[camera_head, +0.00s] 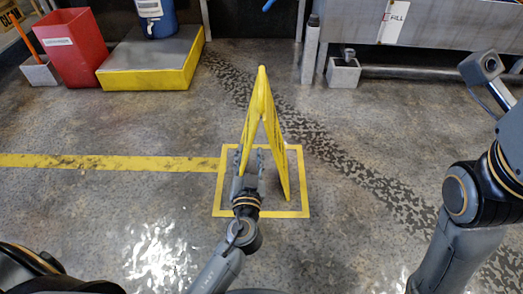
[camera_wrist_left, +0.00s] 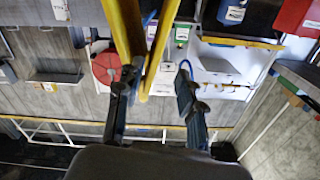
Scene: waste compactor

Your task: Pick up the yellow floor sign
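The yellow floor sign (camera_head: 276,140) stands upright as an open A-frame inside a yellow square marked on the floor, in the middle of the head view. My left gripper (camera_head: 250,160) is at the sign's lower left panel, with its fingers apart and one on either side of the panel's lower part. In the left wrist view the sign's yellow edge (camera_wrist_left: 158,45) runs down between the two open fingers (camera_wrist_left: 158,100). Another yellow edge passes by the left finger. I cannot tell whether a finger touches the sign.
A red bin (camera_head: 73,47), a grey box with an orange handle (camera_head: 41,72) and a yellow-edged platform (camera_head: 150,65) with a blue container (camera_head: 157,18) stand at the back left. A metal bench (camera_head: 450,25) lines the back right. The floor around the sign is clear.

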